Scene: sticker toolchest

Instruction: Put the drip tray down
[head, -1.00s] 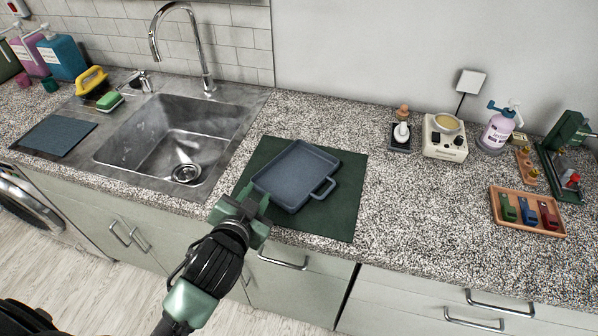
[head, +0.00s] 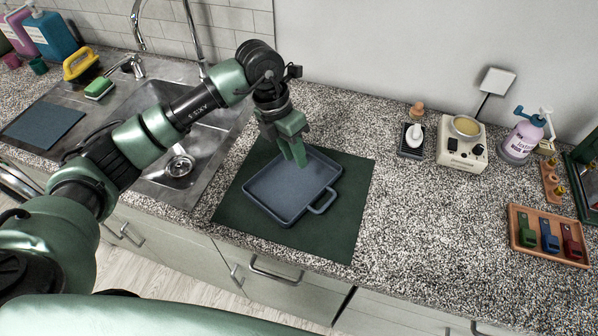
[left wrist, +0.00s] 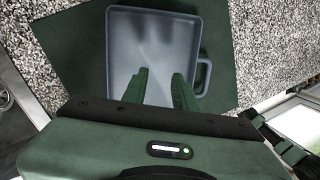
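The drip tray (head: 270,195) is a blue-grey square tray with a loop handle on its right front side. It lies flat on a dark green mat (head: 340,235) on the counter. My left gripper (head: 297,162) points down over the tray's back part, its green fingers apart. The left wrist view shows the tray (left wrist: 125,45) beyond my left gripper (left wrist: 160,80), with nothing between the fingertips. I cannot tell whether the fingertips touch the tray floor. My right gripper is not in view.
The sink (head: 205,150) lies left of the mat, with a tall faucet behind it. A small white device (head: 462,140), a pump bottle (head: 520,140) and a wooden tray (head: 580,262) of coloured clips stand at the right. The speckled counter between them and the mat is clear.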

